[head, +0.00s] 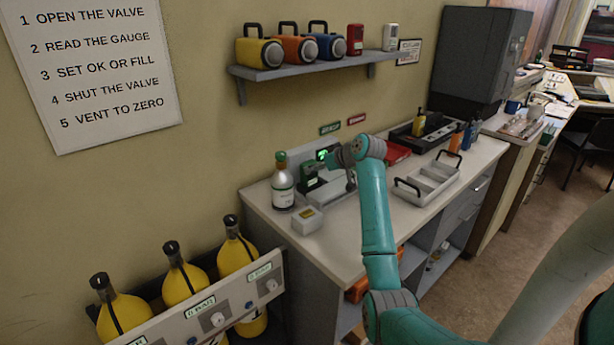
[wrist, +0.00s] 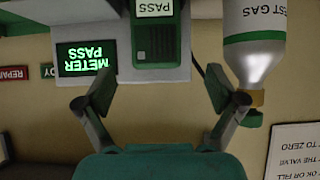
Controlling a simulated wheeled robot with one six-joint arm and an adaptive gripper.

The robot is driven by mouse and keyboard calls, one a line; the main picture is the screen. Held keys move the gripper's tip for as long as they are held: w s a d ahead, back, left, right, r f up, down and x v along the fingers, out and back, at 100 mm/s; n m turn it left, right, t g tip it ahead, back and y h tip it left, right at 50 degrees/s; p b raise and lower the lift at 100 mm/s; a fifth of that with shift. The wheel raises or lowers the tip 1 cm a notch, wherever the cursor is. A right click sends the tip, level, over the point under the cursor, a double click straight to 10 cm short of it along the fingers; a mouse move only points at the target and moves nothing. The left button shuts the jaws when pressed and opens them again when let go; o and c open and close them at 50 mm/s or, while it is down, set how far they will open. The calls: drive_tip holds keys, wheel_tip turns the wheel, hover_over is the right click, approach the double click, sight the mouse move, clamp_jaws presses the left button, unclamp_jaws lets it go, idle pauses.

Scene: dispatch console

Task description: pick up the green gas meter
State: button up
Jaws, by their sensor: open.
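The green gas meter (head: 308,175) stands in a grey docking station at the back of the counter, left of a lit green screen. In the upside-down wrist view the meter (wrist: 155,42) shows its dark grille, with a PASS label beside it. The screen (wrist: 86,59) there reads METER PASS. My gripper (wrist: 158,92) is open, its two fingers apart and on either side of the meter's line in that view; nothing is between them. In the head view my gripper (head: 342,158) is in front of the station and partly hides it.
A test gas bottle (head: 283,188) stands close left of the station; it also shows near one finger in the wrist view (wrist: 254,50). A small white box (head: 307,221) sits in front. A grey divided tray (head: 432,180) is to the right. A shelf (head: 300,68) hangs above.

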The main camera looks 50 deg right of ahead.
sight(309, 176)
drive_tip(key=shift+d+x, duration=0.1)
drive_tip(key=shift+x, duration=1.65)
drive_tip(key=shift+d+x, duration=0.15)
drive_tip(key=shift+x, duration=1.55)
drive_tip(key=shift+s+f, duration=0.15)
drive_tip(key=c, duration=1.4)
drive_tip(key=shift+c, duration=0.8)
